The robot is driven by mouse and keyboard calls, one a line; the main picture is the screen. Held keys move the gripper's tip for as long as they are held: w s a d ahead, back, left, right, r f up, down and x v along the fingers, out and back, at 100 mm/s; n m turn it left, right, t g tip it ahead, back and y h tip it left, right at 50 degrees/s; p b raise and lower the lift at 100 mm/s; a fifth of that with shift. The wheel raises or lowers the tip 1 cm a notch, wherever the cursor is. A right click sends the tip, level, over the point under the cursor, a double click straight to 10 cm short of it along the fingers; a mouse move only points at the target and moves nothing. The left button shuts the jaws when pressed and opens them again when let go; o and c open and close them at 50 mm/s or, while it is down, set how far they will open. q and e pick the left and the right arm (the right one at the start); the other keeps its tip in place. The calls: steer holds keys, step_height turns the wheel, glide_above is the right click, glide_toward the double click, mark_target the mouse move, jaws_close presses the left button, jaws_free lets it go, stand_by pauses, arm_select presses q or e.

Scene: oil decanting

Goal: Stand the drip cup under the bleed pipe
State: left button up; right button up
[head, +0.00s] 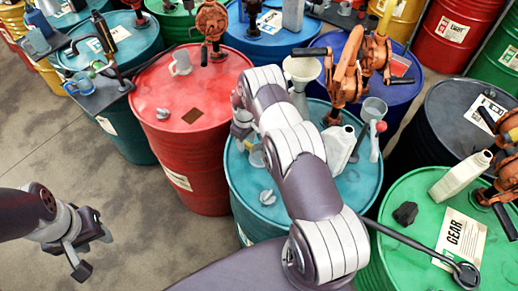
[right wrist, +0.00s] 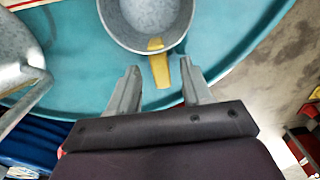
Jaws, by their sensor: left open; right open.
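The drip cup appears to be the round grey metal cup with a yellow handle (right wrist: 150,22) in the right wrist view. It stands on a teal drum top (right wrist: 75,105). In the head view a grey cup (head: 257,159) shows partly behind my right arm. My right gripper (right wrist: 160,67) is open, its fingers on either side of the yellow handle; I cannot tell whether they touch it. In the head view my right arm hides much of this drum. My left gripper (head: 95,253) is open and empty over the floor. I cannot surely pick out the bleed pipe.
A grey metal vessel (right wrist: 17,62) is left of my right gripper. A red drum (head: 170,100) with a mug (head: 180,64) stands further back. Floor (head: 150,225) is clear at left.

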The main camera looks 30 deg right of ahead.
steer(key=shift+f, duration=0.5)
steer(key=shift+a+f, duration=0.1)
steer(key=shift+f, duration=0.15)
jaws_close()
arm_select(q)
steer(key=shift+a+r, duration=0.1)
steer(key=shift+r, duration=0.1)
